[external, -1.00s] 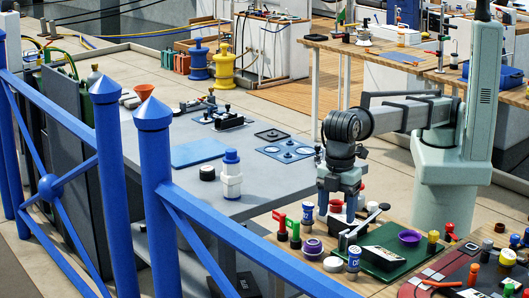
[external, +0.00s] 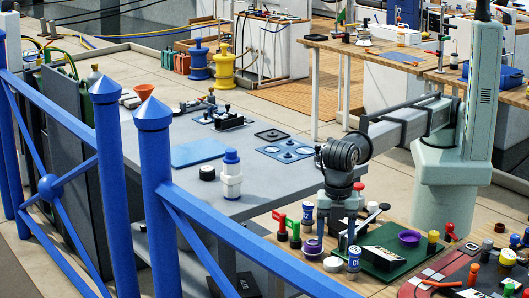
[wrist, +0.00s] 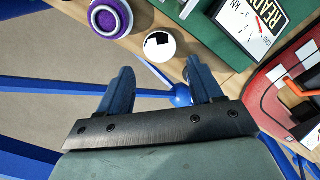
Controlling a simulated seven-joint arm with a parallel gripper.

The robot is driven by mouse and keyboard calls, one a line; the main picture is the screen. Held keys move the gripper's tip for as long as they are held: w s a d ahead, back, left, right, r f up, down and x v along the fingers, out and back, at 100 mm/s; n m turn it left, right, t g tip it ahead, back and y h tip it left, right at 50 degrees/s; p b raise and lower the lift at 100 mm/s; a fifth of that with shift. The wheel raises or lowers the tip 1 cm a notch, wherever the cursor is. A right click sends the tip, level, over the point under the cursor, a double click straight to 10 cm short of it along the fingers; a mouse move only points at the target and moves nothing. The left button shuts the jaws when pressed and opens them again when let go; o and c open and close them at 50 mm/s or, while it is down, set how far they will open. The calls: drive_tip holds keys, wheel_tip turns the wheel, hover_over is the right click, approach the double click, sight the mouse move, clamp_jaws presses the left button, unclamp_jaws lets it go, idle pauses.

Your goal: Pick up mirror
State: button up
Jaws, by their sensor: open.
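A small round white disc (wrist: 160,46) with a black-and-white face, which looks like the mirror, lies near the wooden table's edge in the wrist view. It seems to be the pale disc (external: 333,265) in the external view, though it is too small there to be sure. My gripper (wrist: 161,82) is open, with its two blue fingers apart and nothing between them but the view of the floor and a blue railing. The disc shows just beyond the fingertips. In the external view my gripper (external: 347,240) points down above the table's near side.
A purple-topped jar (wrist: 110,17) stands beside the disc. A blue-and-white can (external: 354,258) is to its right. Blue railings (external: 250,240) run in front.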

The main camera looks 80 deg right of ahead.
sight(334, 261)
drive_tip(key=shift+d+f, duration=0.15)
drive_tip(key=shift+f, duration=3.4)
drive_tip(key=shift+c, duration=0.4)
drive_tip(key=c, duration=0.7)
